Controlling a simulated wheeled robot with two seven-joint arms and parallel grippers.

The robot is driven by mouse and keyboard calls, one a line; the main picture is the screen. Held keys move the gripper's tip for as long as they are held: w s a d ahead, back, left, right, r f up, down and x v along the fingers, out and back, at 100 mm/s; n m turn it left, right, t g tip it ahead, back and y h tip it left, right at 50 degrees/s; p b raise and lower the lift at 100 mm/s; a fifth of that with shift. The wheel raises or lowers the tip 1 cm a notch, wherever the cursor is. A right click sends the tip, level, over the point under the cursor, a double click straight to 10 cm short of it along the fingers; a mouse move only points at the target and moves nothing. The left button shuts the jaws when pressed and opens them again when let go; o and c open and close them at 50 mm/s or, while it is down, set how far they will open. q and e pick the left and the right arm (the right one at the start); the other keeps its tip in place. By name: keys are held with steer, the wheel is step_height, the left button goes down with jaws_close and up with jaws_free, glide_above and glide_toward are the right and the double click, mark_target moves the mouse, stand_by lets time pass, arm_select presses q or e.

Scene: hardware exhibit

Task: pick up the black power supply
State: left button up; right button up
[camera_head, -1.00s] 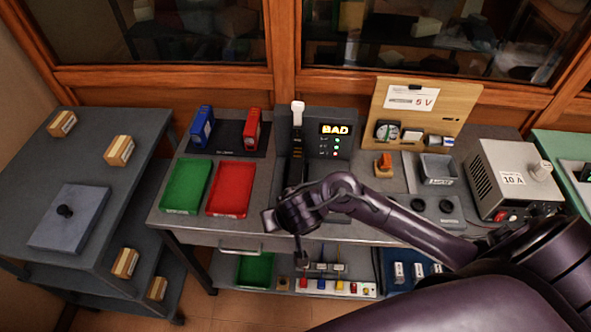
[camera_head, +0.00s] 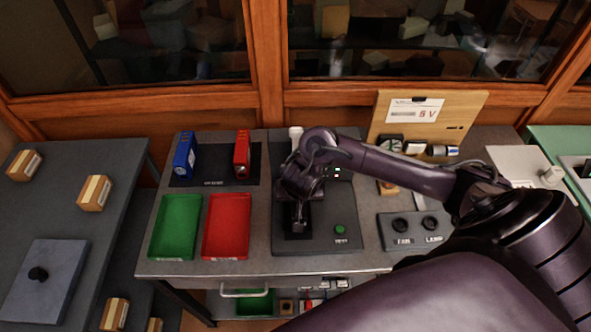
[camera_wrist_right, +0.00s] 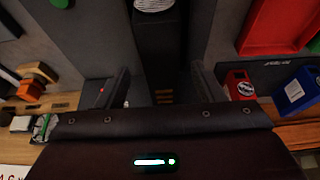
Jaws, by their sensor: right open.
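A black block with a pale striped label, which looks like the black power supply (camera_wrist_right: 158,38), stands upright in the right wrist view. It sits at the dark test station (camera_head: 345,241), which has a green button. My right gripper (camera_head: 299,215) is over the station's left part and hides most of that spot in the head view. In the right wrist view its two fingers (camera_wrist_right: 161,92) are apart, one toward each side of the black block. I cannot tell whether they touch it. My left gripper is not in view.
A green tray (camera_head: 176,227) and a red tray (camera_head: 227,226) lie left of the station. A blue unit (camera_head: 184,155) and a red unit (camera_head: 242,153) stand behind them. A switch panel (camera_head: 414,229) and a wooden board (camera_head: 458,112) are to the right.

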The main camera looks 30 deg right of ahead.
steer(key=b+x, duration=0.1)
steer(key=x, duration=0.1)
steer(key=shift+d+f, duration=0.1)
steer(key=shift+f, duration=0.2)
steer(key=shift+b+x, duration=0.35)
steer(key=shift+x, duration=0.4)
steer(key=shift+b+x, duration=0.3)
steer(key=shift+x, duration=0.75)
steer(key=shift+w, duration=0.15)
steer(key=c, duration=0.9)
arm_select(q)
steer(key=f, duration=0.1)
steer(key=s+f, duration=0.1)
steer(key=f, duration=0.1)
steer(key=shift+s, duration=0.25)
arm_select(e)
steer(key=shift+r, duration=0.1)
jaws_close()
